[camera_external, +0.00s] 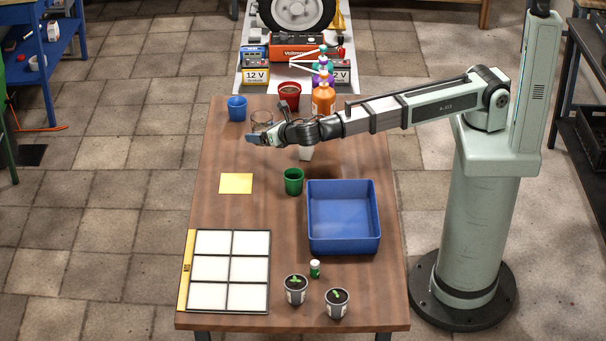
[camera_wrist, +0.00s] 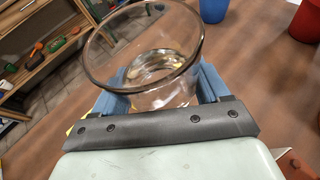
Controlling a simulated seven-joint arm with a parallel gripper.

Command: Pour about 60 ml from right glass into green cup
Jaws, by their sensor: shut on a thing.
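My gripper (camera_external: 262,135) is at the far left part of the table, with its blue fingers closed around a clear glass (camera_external: 262,118). In the wrist view the glass (camera_wrist: 150,55) sits between the fingers, its rim tilted toward the camera, with some clear liquid low inside. The green cup (camera_external: 293,181) stands upright on the table, nearer the camera than the gripper and apart from it. I cannot see inside it clearly. A white cup or glass (camera_external: 306,153) shows partly under my arm.
A blue bin (camera_external: 343,240), a yellow note (camera_external: 236,183), a white-celled panel (camera_external: 229,271), two potted seedlings (camera_external: 296,290) and a small green bottle (camera_external: 315,269) lie nearer.

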